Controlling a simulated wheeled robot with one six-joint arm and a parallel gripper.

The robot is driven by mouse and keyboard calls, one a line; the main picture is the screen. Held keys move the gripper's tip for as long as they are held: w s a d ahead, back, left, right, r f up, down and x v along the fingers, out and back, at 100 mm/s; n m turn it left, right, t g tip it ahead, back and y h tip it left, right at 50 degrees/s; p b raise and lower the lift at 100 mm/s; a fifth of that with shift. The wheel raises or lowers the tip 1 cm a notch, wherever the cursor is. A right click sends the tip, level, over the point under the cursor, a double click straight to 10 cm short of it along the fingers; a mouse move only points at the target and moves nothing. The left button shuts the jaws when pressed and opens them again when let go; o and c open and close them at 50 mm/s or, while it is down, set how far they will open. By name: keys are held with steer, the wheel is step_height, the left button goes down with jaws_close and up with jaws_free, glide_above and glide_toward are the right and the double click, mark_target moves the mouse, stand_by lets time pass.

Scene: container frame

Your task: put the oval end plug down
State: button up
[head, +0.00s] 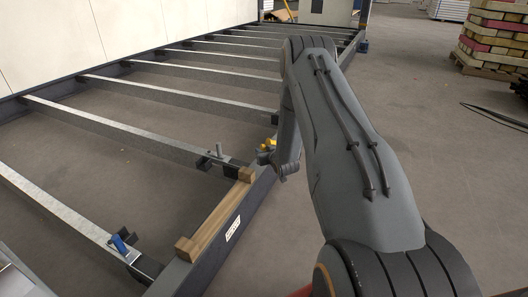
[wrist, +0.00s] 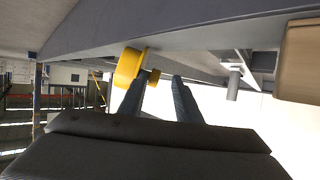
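A yellow rounded piece (head: 268,146), which I take to be the oval end plug, shows at the dark side beam, partly hidden by my arm. In the wrist view the yellow piece (wrist: 127,68) is just beyond my left finger, which covers part of it. I cannot tell whether the left finger touches the yellow piece. In the head view my gripper is mostly hidden behind my forearm.
A wooden block with raised ends (head: 215,220) lies along the dark side beam (head: 262,190). A clamp with a grey pin (head: 218,155) and a blue-handled clamp (head: 122,243) sit on the crossbars. Stacked timber (head: 495,35) stands far right.

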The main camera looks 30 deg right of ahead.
steer(key=p+v, duration=0.5)
steer(key=v, duration=0.7)
steer(key=w+a+r+n+g+y, duration=0.1)
steer(key=a+r+g, duration=0.1)
steer(key=a+r, duration=0.5)
steer(key=w+a+r+n+g+y, duration=0.1)
steer(key=a+r, duration=0.3)
steer(key=a, duration=0.6)
steer(key=s+a+r+n+g, duration=0.1)
steer(key=s+a+r+g, duration=0.1)
steer(key=s+a+r, duration=0.4)
steer(key=s+a+r+n+g, duration=0.1)
steer(key=s+a+r, duration=0.25)
steer(key=a, duration=0.55)
steer(key=s+a+r+n+g+y, duration=0.1)
steer(key=s+a+r+g, duration=0.15)
steer(key=s+a, duration=0.45)
steer(key=s+a+r+n+g+y, duration=0.1)
steer(key=s+a+r+g, duration=0.2)
steer(key=s, duration=0.9)
steer(key=s+r+n+g, duration=0.1)
steer(key=s+r, duration=0.1)
steer(key=s, duration=0.7)
steer(key=s+a+r+g, duration=0.1)
steer(key=s+r, duration=0.2)
steer(key=s, duration=0.6)
steer(key=shift+s+a+r+n+h, duration=0.2)
steer(key=shift+s+a+n+h, duration=0.1)
steer(key=shift+s+n, duration=0.1)
